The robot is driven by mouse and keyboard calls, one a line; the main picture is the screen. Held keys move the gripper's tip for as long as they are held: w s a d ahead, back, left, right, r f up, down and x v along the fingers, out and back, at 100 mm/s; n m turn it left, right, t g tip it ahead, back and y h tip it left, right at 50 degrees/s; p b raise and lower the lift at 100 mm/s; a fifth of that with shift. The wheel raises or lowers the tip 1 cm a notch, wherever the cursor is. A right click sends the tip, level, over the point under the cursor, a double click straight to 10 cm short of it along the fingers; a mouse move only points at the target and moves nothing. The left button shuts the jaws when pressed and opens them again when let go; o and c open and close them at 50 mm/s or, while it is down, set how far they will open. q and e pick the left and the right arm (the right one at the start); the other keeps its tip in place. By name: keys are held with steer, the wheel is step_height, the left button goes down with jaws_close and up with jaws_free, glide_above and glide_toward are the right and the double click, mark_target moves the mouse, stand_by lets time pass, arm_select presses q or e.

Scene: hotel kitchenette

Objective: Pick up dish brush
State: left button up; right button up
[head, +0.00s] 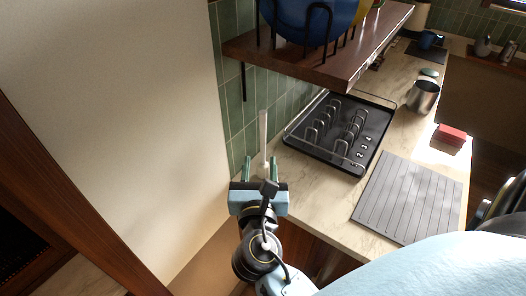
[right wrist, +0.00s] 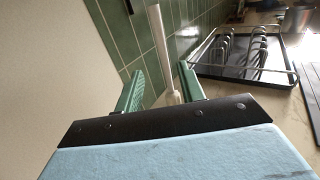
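The dish brush shows as a white upright handle (head: 263,135) beside the green tiled wall, at the near left end of the counter. Its lower end is hidden behind my gripper. My right gripper (head: 260,166) points at it with fingers apart. In the right wrist view the white handle (right wrist: 159,50) rises between and beyond the two green fingertips (right wrist: 160,84), and widens toward its base. The fingers show gaps on both sides of it, so it is not gripped. My left gripper is not in view.
A black dish rack (head: 340,133) stands right of the brush, with a grey ribbed mat (head: 408,198) nearer. A wooden shelf (head: 318,62) with a blue bowl (head: 305,18) overhangs the counter. A metal cup (head: 424,96) and red sponge (head: 451,135) lie farther right. A pale wall (head: 130,110) bounds the left.

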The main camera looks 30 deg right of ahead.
mark_target(263, 137)
steer(key=x, duration=0.5)
steer(key=shift+w, duration=0.15)
steer(key=shift+d+p+x, duration=0.2)
steer(key=shift+p+x, duration=0.45)
steer(key=shift+x, duration=2.15)
steer(key=shift+s, duration=0.2)
steer(key=shift+r, duration=0.1)
steer(key=shift+c, duration=0.3)
jaws_close()
